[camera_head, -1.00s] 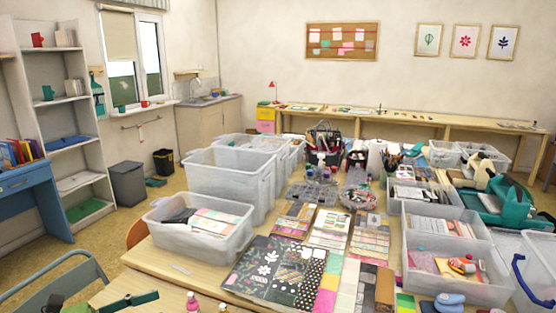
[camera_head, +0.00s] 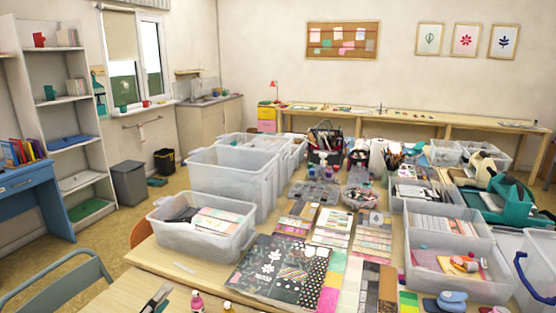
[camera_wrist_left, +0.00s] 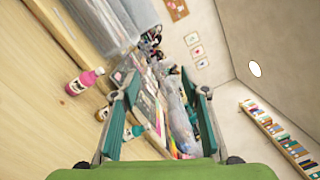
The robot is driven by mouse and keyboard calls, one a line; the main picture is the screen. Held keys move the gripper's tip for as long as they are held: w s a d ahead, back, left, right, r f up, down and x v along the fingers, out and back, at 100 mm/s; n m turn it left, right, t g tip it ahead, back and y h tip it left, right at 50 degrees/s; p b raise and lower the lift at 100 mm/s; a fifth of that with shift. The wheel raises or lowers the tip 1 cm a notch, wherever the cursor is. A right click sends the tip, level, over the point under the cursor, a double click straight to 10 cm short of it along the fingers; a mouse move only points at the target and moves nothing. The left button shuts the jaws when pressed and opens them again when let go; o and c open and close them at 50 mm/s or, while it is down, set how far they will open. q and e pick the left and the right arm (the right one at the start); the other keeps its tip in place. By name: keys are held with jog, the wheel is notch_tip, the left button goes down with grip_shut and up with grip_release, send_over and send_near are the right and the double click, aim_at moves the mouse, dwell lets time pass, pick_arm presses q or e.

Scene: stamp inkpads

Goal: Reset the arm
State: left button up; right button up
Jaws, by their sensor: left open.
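My left gripper (camera_head: 156,300) shows at the bottom edge of the head view, left of a pink bottle (camera_head: 197,302), and is partly cut off by the frame. In the left wrist view the gripper (camera_wrist_left: 165,112) has two green fingers standing well apart, with nothing held between them. The pink bottle (camera_wrist_left: 85,81) lies outside the fingers there, to the left. My right gripper is not in view.
The wooden table (camera_head: 150,262) bears a clear bin (camera_head: 205,240), patterned papers (camera_head: 275,270), a lidless box with a stapler-like item (camera_head: 464,264) and blue stamp-like pieces (camera_head: 452,299). A grey-blue chair (camera_head: 62,290) stands at the left. Bare wood lies around the bin's front.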

pick_arm(q)
jog(key=s+f+n+g+y, duration=0.65)
jog(key=s+f+n, duration=0.55)
jog(key=n, duration=0.4)
jog(key=s+d+f+n+g, duration=0.3)
jog(key=s+n+g, duration=0.1)
jog(key=s, duration=0.5)
jog(key=s+d+f+n+g, duration=0.3)
jog(key=s+d+n+g, duration=0.1)
jog(key=s, duration=0.6)
notch_tip(320, 180, down, 28)
jog(key=g+b, duration=0.1)
jog(key=b, duration=0.2)
jog(key=s+a+f+b, duration=0.1)
jog(key=s+f, duration=0.8)
jog(key=f, duration=0.1)
jog(key=s+a+f+g+b, duration=0.1)
jog(key=s+a+f, duration=0.1)
jog(key=s+f, duration=0.7)
jog(key=shift+s+a+f+h, duration=0.3)
jog(key=shift+f+h, duration=0.05)
jog(key=shift+f, duration=0.1)
